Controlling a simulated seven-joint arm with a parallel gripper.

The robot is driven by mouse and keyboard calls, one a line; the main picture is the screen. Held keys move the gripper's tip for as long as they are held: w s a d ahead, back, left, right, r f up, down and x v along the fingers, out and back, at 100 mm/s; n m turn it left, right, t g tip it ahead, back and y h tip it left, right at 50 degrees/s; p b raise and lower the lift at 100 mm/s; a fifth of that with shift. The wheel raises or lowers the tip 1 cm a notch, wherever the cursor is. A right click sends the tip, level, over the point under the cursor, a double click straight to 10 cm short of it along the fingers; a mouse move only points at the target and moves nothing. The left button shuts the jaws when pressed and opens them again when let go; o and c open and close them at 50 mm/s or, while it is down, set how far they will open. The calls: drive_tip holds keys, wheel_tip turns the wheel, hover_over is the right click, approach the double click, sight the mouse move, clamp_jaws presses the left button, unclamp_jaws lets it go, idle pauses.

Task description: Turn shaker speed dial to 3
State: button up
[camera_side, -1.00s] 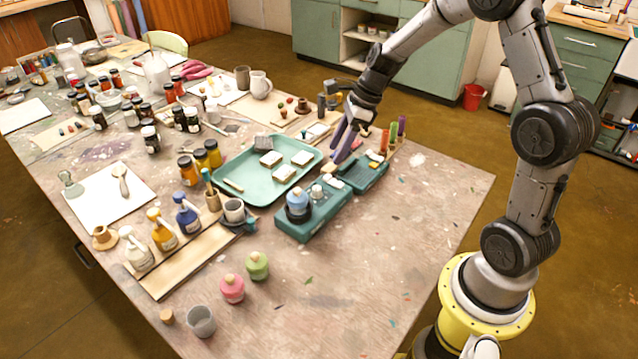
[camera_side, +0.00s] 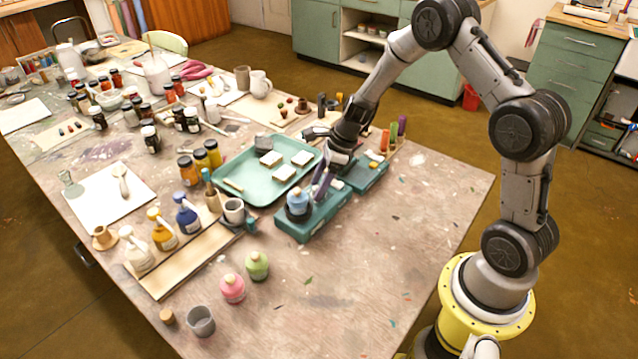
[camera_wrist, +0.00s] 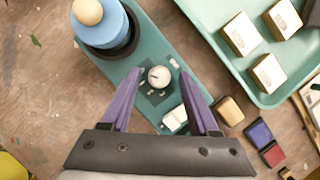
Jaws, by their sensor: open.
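The shaker (camera_side: 299,228) is a teal box on the table, with a blue bottle (camera_side: 298,201) standing in a dark holder at its left end. In the wrist view the shaker (camera_wrist: 139,33) runs diagonally, with the blue bottle (camera_wrist: 100,22) at upper left. The round white speed dial (camera_wrist: 159,77) has small marks around it; their numbers are too small to read. A white rocker switch (camera_wrist: 174,118) sits below the dial. My gripper (camera_wrist: 162,72) is open, its purple fingers on either side of the dial, apart from it. In the side view my gripper (camera_side: 318,186) hides the dial.
A green tray (camera_side: 228,160) with several pale blocks lies just behind the shaker. A smaller teal box (camera_side: 368,176) stands to its right. The table's right front area is clear.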

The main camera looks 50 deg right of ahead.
drive_tip(key=shift+c, duration=0.2)
clamp_jaws()
drive_tip(key=shift+n, duration=0.4)
drive_tip(key=n+g, duration=0.1)
drive_tip(key=n, duration=0.1)
drive_tip(key=n+y, duration=0.1)
drive_tip(key=n, duration=0.1)
drive_tip(key=shift+w+d+n+g, duration=0.1)
drive_tip(key=shift+w+n+g, duration=0.05)
drive_tip(key=shift+n+g, duration=0.2)
drive_tip(key=n+g, duration=0.1)
drive_tip(key=n, duration=0.2)
drive_tip(key=n+g, duration=0.1)
drive_tip(key=n, duration=0.2)
drive_tip(key=shift+w+g, duration=0.15)
drive_tip(key=shift+g, duration=0.1)
drive_tip(key=n+g, duration=0.1)
drive_tip(key=n, duration=0.2)
drive_tip(key=n+g+h, duration=0.1)
drive_tip(key=n, duration=0.2)
drive_tip(key=shift+w+n, duration=0.15)
drive_tip(key=shift+n, duration=0.2)
drive_tip(key=n, duration=0.2)
drive_tip(key=n+g+h, duration=0.1)
drive_tip(key=n+h, duration=0.1)
drive_tip(key=n, duration=0.1)
drive_tip(key=shift+a+n, duration=0.25)
drive_tip(key=shift+n, duration=0.05)
